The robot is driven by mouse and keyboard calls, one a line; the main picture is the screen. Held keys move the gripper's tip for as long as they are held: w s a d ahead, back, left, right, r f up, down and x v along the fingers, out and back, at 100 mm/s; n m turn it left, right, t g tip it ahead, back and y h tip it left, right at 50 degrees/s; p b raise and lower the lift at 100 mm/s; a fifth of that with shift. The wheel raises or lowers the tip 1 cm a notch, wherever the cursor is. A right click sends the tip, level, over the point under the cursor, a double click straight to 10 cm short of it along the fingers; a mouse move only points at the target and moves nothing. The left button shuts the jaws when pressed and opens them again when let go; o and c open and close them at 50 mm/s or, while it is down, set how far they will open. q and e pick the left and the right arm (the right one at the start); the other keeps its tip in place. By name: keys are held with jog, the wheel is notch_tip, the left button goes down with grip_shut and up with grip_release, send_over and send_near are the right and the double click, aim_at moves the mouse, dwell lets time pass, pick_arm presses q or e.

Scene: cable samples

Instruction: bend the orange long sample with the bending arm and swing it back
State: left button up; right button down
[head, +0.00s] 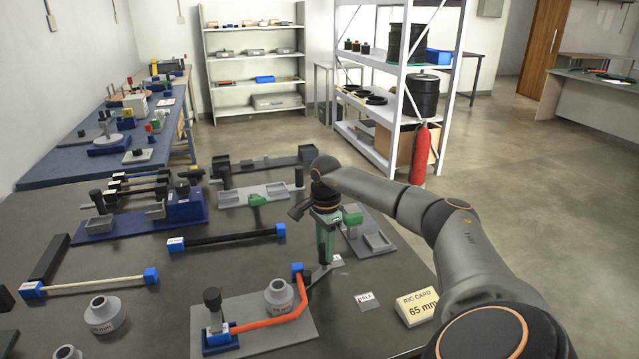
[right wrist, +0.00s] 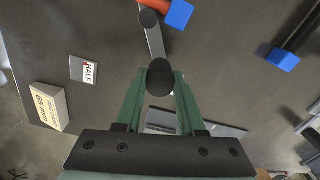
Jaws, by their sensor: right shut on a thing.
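The orange long sample (head: 265,322) lies on the grey bending rig plate (head: 240,305). One blue end (head: 218,338) is at the black-knobbed clamp (head: 212,299). The sample runs right past the grey round former (head: 279,297), then bends upward in the picture to its other blue end (head: 297,270). My right gripper (head: 327,250) is shut on the black handle (right wrist: 160,78) of the bending arm. The bending arm (right wrist: 153,38) reaches toward the sample's blue end (right wrist: 178,14) in the right wrist view. My left gripper is out of view.
A HALF card (head: 367,301) and a 65 mm rig card (head: 416,307) lie right of the rig. A black sample (head: 228,239) and loose grey formers (head: 105,314) are left. A grey fixture plate (head: 362,238) stands behind my gripper. My arm covers the right.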

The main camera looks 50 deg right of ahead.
jog(key=shift+w, duration=0.35)
jog(key=shift+n, duration=0.3)
jog(key=c, duration=0.5)
grip_release()
notch_tip(320, 180, up, 13)
jog(key=shift+f+p, duration=0.2)
jog(key=shift+p, duration=0.2)
